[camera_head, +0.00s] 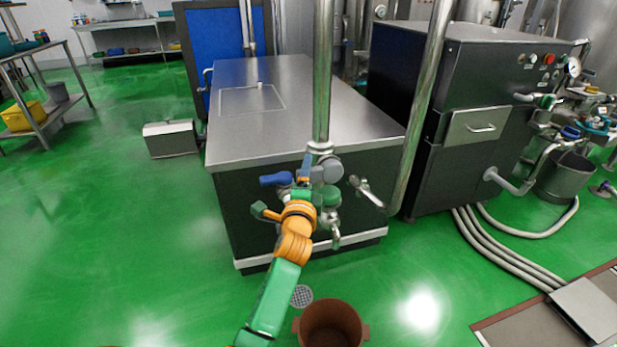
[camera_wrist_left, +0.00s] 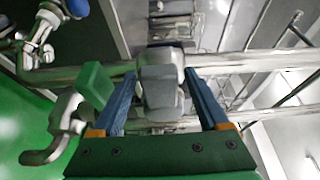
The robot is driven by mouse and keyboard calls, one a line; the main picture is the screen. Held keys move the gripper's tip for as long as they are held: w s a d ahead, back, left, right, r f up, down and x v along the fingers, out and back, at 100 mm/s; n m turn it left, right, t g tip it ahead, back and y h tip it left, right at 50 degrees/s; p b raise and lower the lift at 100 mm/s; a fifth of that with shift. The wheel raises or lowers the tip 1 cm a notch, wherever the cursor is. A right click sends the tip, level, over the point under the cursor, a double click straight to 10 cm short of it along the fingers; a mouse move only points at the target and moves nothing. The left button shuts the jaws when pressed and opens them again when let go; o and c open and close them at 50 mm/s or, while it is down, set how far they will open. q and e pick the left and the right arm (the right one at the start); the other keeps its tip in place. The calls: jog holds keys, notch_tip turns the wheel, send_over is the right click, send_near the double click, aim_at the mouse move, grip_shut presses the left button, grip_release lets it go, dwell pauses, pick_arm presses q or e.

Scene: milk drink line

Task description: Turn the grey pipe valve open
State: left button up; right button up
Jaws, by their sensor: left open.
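The grey pipe valve (camera_head: 331,168) sits on the vertical steel pipe in front of the low steel-topped cabinet. In the left wrist view its grey handle (camera_wrist_left: 161,88) lies between my two blue fingers. My left gripper (camera_head: 311,174) is open at the valve, and it also shows in the left wrist view (camera_wrist_left: 160,78) with a finger on each side of the handle. I cannot tell whether either finger touches it. My right gripper is not in view.
A blue valve handle (camera_head: 275,179) is left of the gripper. A green handle (camera_wrist_left: 96,84) is close beside one finger in the wrist view. A steel lever (camera_head: 366,190) is to the right. A brown bucket (camera_head: 331,325) stands on the floor below.

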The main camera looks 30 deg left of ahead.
pick_arm(q)
jog(key=shift+d, duration=0.1)
grip_shut()
dwell(1.2)
